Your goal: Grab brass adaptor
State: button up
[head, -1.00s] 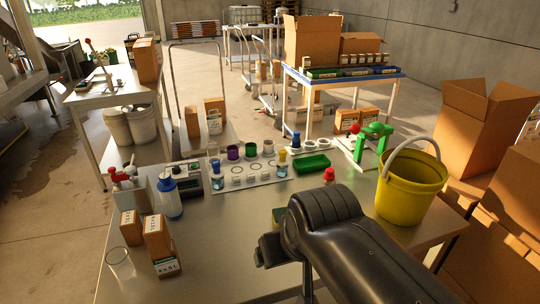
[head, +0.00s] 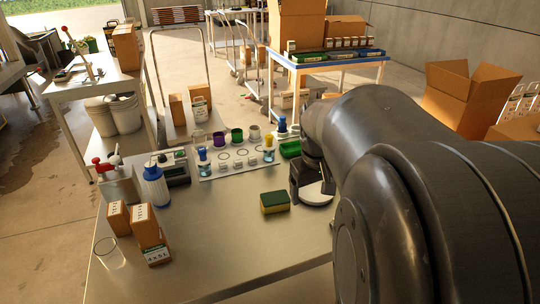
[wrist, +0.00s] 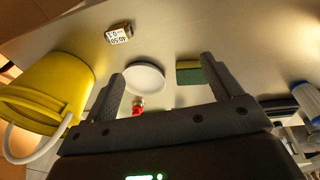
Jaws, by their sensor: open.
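I cannot make out a brass adaptor in any view. My gripper (wrist: 162,69) is open and empty in the wrist view, its two dark fingers spread above the table. Between and beyond the fingers lies a round white disc (wrist: 146,77); a red-topped item (wrist: 138,104) shows just below it. A small box with a printed white label (wrist: 118,34) lies farther off. A green and yellow sponge (wrist: 189,73) is by the right finger. In the head view the sponge (head: 275,202) lies left of the white disc (head: 316,193), and my arm hides the table's right side.
A yellow bucket (wrist: 50,90) with a white handle stands left in the wrist view. In the head view, small cartons (head: 150,236), a blue-and-white bottle (head: 156,186) and a white tray with cups (head: 238,164) stand on the metal table (head: 215,240). Its front middle is clear.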

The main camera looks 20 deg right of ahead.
jog(key=w+d+f+g+y, duration=0.1)
jog(key=d+f, duration=0.2)
jog(key=d, duration=0.3)
jog(key=w+d+f+g, duration=0.1)
jog(key=d+f, duration=0.2)
jog(key=d, duration=0.2)
jog(key=f, duration=1.1)
jog(key=shift+s+d, duration=0.1)
jog(key=shift+d, duration=0.25)
jog(key=shift+r, duration=0.1)
jog(key=shift+c, duration=0.3)
jog(key=c, duration=1.1)
